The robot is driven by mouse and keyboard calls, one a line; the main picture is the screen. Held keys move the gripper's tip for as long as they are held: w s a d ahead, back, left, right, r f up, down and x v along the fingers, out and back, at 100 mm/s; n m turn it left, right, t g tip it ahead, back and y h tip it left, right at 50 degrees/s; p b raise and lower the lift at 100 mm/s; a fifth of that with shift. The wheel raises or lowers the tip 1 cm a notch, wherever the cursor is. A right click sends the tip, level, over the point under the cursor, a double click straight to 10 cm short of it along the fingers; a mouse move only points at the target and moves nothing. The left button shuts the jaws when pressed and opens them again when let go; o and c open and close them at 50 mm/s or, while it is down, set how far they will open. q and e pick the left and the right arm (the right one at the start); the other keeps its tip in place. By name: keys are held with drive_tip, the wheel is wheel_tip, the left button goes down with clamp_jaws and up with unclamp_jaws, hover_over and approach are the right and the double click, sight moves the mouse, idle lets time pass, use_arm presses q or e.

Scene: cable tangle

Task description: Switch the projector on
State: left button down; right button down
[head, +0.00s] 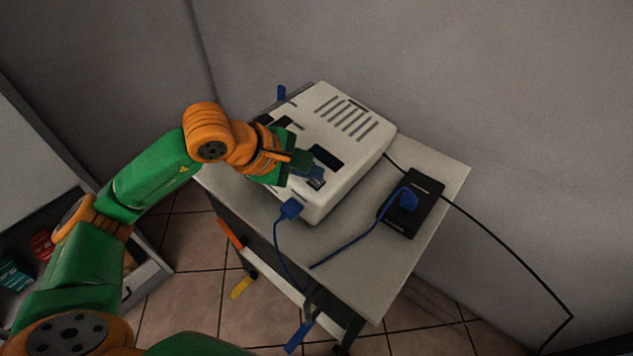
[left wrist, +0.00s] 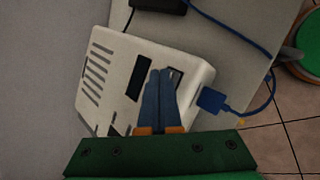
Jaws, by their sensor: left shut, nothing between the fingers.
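The projector (head: 345,125) is a white box with vent slots and dark panels on top, standing on a light table. It also shows in the left wrist view (left wrist: 118,75). My left gripper (head: 315,178) is over the top of the projector near its front edge. In the left wrist view its blue-grey fingers (left wrist: 162,74) are shut and empty. Their tips lie beside a small pale-rimmed dark feature (left wrist: 176,77), perhaps the switch, which they partly hide. I cannot tell whether they touch it. A blue plug (head: 290,208) sits at the projector's front. My right gripper is not in view.
A black power block (head: 423,190) with a blue plug (head: 408,199) lies right of the projector on the table (head: 435,165). A blue cable (head: 345,245) hangs over the front edge. A black cable (head: 505,240) runs off right. An open cabinet (head: 150,285) stands left.

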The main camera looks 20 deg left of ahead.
sight(316, 187)
use_arm(q)
drive_tip(key=shift+f+b, duration=0.35)
drive_tip(key=shift+b, duration=0.1)
idle(0.7)
drive_tip(key=shift+r+p, duration=0.5)
drive_tip(key=shift+r, duration=0.3)
drive_tip(key=shift+r, duration=0.1)
drive_tip(key=r+p, duration=0.2)
drive_tip(key=r, duration=0.1)
drive_tip(key=d+r+p, duration=0.1)
drive_tip(key=r+p, duration=0.1)
drive_tip(key=shift+s, duration=0.15)
drive_tip(key=shift+f, duration=0.15)
idle(0.6)
